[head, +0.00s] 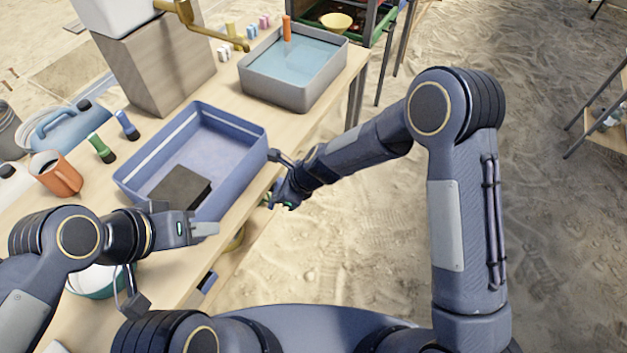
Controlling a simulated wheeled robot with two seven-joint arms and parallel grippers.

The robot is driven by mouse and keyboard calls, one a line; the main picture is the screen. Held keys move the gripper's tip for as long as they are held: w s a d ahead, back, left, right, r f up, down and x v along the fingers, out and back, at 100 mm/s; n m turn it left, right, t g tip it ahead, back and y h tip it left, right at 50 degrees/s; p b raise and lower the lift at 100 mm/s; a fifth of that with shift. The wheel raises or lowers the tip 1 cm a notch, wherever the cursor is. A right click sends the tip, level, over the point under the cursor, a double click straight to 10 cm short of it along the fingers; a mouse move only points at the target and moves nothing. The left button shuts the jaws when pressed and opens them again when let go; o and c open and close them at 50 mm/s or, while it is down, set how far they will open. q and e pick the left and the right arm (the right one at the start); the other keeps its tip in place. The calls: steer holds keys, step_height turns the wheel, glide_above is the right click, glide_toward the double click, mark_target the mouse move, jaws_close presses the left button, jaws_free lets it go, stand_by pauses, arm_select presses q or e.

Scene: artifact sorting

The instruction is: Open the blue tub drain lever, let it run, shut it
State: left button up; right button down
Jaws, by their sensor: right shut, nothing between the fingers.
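The blue tub (258,141) sits on the wooden table at the left of the head view. A dark block (178,189) is in its near part. I cannot tell whether there is water in the tub. My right gripper (284,203) is shut and empty, just outside the tub's right side by the table edge. The drain lever cannot be made out; my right gripper and wrist cover part of that side. My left gripper (205,229) is in front of the tub's near end, and its finger opening is unclear.
A grey basin of water (330,83) with an orange cylinder (287,29) stands behind the tub, near a brass tap (228,44). Green (102,148) and blue (127,125) bottles and an orange mug (56,174) stand left.

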arm_select(q)
steer(key=shift+w+d+r+p, duration=0.15)
steer(key=shift+r+p, duration=0.15)
steer(key=shift+r, duration=0.15)
arm_select(e)
steer(key=shift+a, duration=0.45)
arm_select(q)
steer(key=shift+r, duration=0.1)
arm_select(e)
steer(key=shift+a, duration=0.2)
steer(key=shift+d, duration=0.1)
